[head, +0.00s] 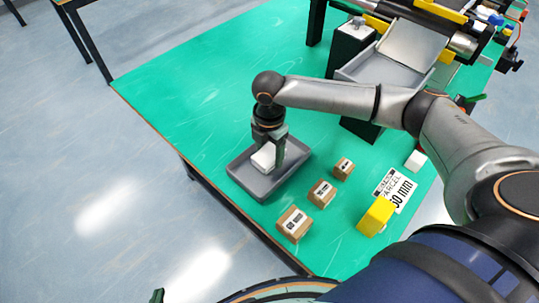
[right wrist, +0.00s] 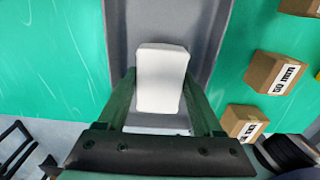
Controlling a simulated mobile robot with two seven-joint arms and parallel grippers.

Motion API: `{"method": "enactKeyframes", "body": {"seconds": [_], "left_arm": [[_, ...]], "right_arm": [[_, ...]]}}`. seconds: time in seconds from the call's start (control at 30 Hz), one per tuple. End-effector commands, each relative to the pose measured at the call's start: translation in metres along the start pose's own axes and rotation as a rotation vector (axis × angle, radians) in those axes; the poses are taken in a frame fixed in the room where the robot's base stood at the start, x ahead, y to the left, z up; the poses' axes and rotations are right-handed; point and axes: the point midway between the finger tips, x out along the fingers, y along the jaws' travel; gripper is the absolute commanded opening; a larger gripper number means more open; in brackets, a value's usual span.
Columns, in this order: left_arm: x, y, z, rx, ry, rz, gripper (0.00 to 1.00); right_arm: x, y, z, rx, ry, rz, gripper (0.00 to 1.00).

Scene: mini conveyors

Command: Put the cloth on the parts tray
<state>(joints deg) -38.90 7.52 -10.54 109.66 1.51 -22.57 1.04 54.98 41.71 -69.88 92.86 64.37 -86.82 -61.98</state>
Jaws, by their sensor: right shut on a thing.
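The cloth (head: 263,157) is a small white folded block. It also shows in the right wrist view (right wrist: 161,80), between my right gripper's fingers. The parts tray (head: 250,184) is a shallow grey rectangular tray on the green table; it also shows in the right wrist view (right wrist: 203,55). My right gripper (head: 273,156) points down and is shut on the cloth inside the tray's outline. I cannot tell whether the cloth touches the tray floor. A green tip at the bottom edge of the head view seems to be my left gripper (head: 157,296); its jaws are hidden.
Several small cardboard boxes (head: 294,223) stand right of the tray. Beyond them are a yellow block (head: 376,215), a printed label card (head: 395,188) and a small white block (head: 416,160). Conveyor parts (head: 430,20) fill the back right. The table's back left is clear.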

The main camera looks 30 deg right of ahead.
Motion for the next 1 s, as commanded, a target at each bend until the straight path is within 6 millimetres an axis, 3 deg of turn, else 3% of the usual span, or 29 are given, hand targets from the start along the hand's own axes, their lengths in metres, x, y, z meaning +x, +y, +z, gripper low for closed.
{"method": "enactKeyframes", "body": {"seconds": [0.1, 0.43, 0.47, 0.73, 1.0], "left_arm": [[0.000, 0.000, -0.001, 0.000, 0.001, 0.000, 0.00], [0.000, 0.000, -0.001, 0.000, 0.001, 0.000, 0.00], [0.000, 0.000, -0.001, 0.000, 0.001, 0.000, 0.00], [0.000, 0.000, -0.001, 0.000, 0.001, 0.000, 0.00], [0.000, 0.000, -0.001, 0.000, 0.001, 0.000, 0.00]], "right_arm": [[0.015, -0.001, 0.000, 0.001, 0.000, -0.002, 0.16], [0.018, 0.000, 0.000, 0.000, 0.000, 0.000, 0.16], [0.019, 0.000, 0.000, 0.000, 0.000, 0.000, 0.69], [0.018, 0.000, 0.000, 0.000, 0.000, 0.000, 0.98], [0.016, 0.000, 0.001, 0.000, 0.000, 0.001, 0.98]]}}
